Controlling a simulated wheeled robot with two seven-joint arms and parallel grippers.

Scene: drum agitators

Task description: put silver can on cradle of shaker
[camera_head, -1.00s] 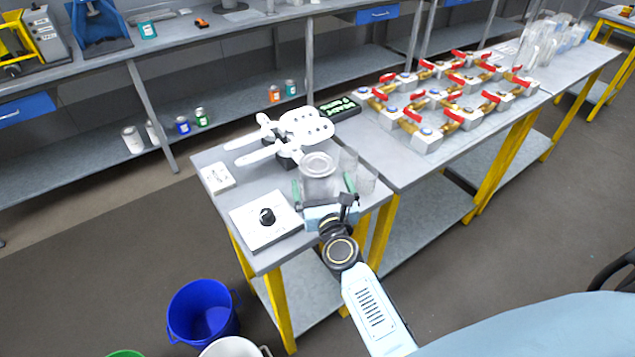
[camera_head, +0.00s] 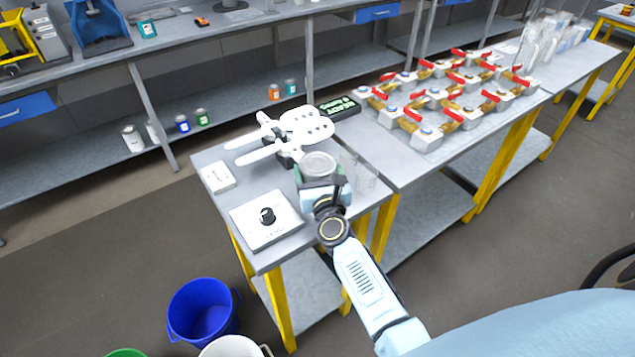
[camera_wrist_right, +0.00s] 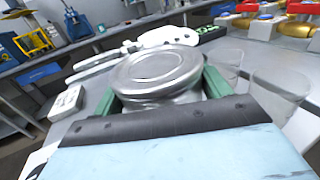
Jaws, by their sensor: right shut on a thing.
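The silver can (camera_head: 319,165) is at the front right of the small grey table, with its round lid facing up. My right gripper (camera_head: 318,181) is shut on it from the near side. In the right wrist view the can (camera_wrist_right: 158,72) sits between the green finger pads (camera_wrist_right: 160,98). Whether its base touches the table is hidden. The shaker's white cradle plates and arms (camera_head: 305,125) stand just behind the can. The shaker's control box with a black knob (camera_head: 267,218) lies in front, to the left. My left gripper is not in view.
Clear cups (camera_head: 366,176) stand right beside the can; they also show in the wrist view (camera_wrist_right: 280,92). A white box (camera_head: 218,177) lies at the table's left. Valves with red handles (camera_head: 450,95) fill the right table. Buckets (camera_head: 201,310) stand on the floor.

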